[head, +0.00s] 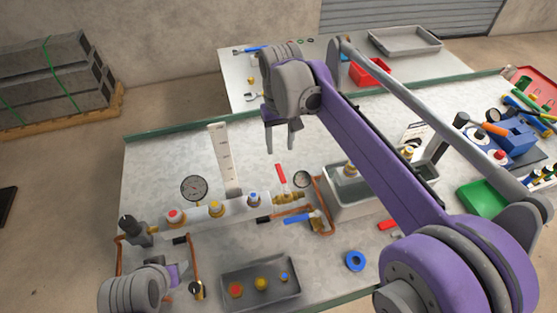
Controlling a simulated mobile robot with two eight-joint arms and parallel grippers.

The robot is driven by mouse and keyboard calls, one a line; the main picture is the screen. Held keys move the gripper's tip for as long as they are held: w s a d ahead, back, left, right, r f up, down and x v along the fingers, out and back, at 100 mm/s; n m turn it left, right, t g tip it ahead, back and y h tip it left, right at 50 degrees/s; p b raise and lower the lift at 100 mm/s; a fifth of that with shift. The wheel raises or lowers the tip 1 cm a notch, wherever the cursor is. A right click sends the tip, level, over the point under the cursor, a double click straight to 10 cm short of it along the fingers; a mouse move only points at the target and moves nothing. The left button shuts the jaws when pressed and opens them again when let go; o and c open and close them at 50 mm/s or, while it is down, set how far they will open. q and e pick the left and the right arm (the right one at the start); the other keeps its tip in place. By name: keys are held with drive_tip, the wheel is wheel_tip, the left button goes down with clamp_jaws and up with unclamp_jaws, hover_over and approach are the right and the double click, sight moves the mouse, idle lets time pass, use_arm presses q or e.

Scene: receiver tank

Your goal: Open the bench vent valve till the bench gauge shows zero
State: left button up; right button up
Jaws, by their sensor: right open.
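A large round gauge (194,188) stands at the back left of the pipework on the metal bench (160,155); its reading is too small to tell. A smaller gauge (301,179) stands right of a brass valve with a red lever (281,175). A valve with a blue lever (298,219) sits nearer the front, its lever lying roughly level. I cannot tell which valve is the vent. My right gripper (280,136) is open and empty, fingers pointing down above the bench, behind and apart from the valves. Part of my left arm shows at bottom left; its gripper fingers do not show.
A pale manifold (235,210) with coloured knobs runs left of the valves. A grey tray (260,297) with several small fittings lies in front. A water tank (340,208) stands right, partly behind my right arm. A blue ring (355,261) lies near the front edge.

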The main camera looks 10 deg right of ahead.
sight(280, 172)
drive_tip(key=f, duration=0.9)
drive_tip(key=shift+s, duration=0.2)
drive_tip(key=shift+c, duration=0.3)
clamp_jaws()
idle(0.7)
